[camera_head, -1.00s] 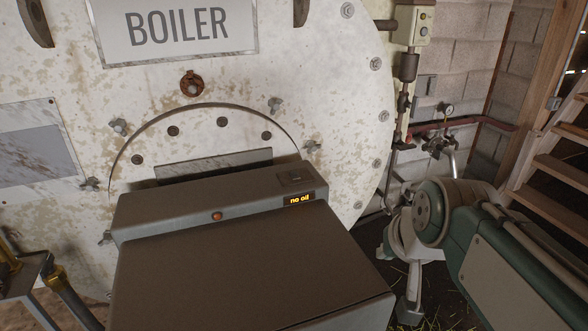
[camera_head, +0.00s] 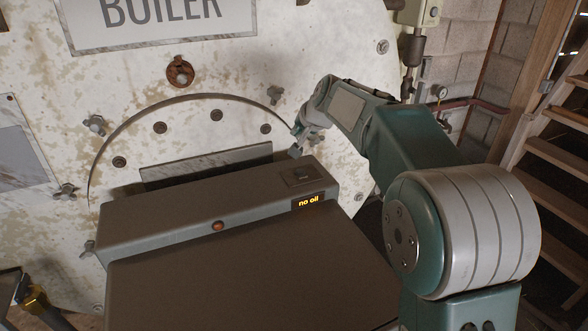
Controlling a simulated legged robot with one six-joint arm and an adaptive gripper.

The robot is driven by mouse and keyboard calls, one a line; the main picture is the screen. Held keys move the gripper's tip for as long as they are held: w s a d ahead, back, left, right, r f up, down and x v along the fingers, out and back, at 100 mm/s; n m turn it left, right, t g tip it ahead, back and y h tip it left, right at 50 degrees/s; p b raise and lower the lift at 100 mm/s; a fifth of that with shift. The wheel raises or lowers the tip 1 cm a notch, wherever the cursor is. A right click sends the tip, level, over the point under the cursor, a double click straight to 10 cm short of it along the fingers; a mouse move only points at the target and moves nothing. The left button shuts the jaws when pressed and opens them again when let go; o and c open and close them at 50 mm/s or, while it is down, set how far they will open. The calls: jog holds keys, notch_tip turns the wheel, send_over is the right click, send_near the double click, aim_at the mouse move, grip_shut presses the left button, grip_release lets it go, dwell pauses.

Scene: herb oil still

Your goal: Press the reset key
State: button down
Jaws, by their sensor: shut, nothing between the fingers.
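The grey burner housing (camera_head: 190,208) sticks out from the boiler front. A dark square key (camera_head: 299,175) sits in a shallow recess on its sloping top, near the right end. I cannot read a label on it. A small display (camera_head: 308,201) below it reads "no oil" in orange. A small round red-orange button or lamp (camera_head: 218,226) is on the front edge, left of the display. My gripper (camera_head: 296,153) is shut and empty, pointing down just behind the key at the housing's back edge. It looks apart from the key. Its tips are small and dark here.
The white, rust-spotted boiler (camera_head: 215,65) rises close behind my gripper, with bolts and wing nuts (camera_head: 275,95) sticking out. Pipework (camera_head: 413,75) and wooden stairs (camera_head: 550,145) stand at right. The broad lower cover (camera_head: 235,275) of the burner is bare.

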aim_at(300, 172)
jog(key=f, duration=0.5)
jog(key=d+f, duration=0.1)
jog(key=f, duration=0.2)
jog(key=shift+s+f, duration=0.1)
jog(key=shift+f, duration=0.3)
jog(key=shift+a, duration=0.15)
dwell(0.5)
dwell(0.7)
jog(key=shift+f, duration=0.3)
